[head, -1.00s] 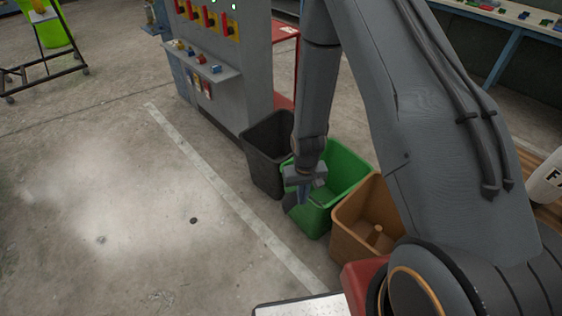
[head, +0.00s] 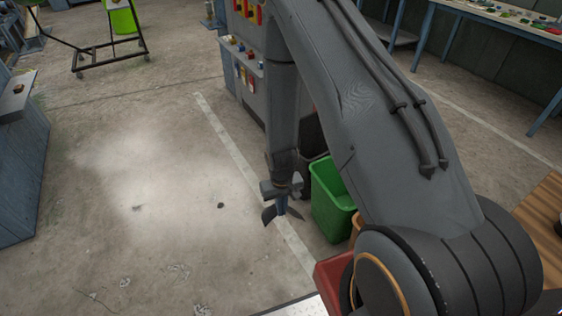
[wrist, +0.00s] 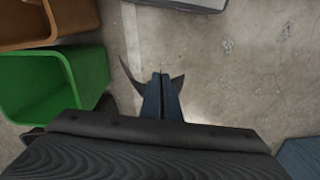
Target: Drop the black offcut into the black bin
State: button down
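My gripper (head: 281,208) is shut on the black offcut (head: 268,215), a thin, curved dark piece that sticks out on both sides of the fingers. In the wrist view the closed blue fingers (wrist: 161,90) pinch the offcut (wrist: 129,78). It hangs above bare floor, left of the green bin in the head view. The black bin (head: 314,143) stands behind the green bin, beside the grey cabinet, mostly hidden by my arm. I cannot make it out surely in the wrist view.
The green bin (head: 332,200) is just right of my gripper and also shows in the wrist view (wrist: 38,88). A brown bin (wrist: 45,22) stands beside it. The grey cabinet (head: 253,80) is behind. Open concrete floor (head: 130,180) lies to the left.

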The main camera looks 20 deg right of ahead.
aim_at(314, 146)
jog(key=u, duration=0.6)
jog(key=i, duration=2.65)
jog(key=z, duration=3.7)
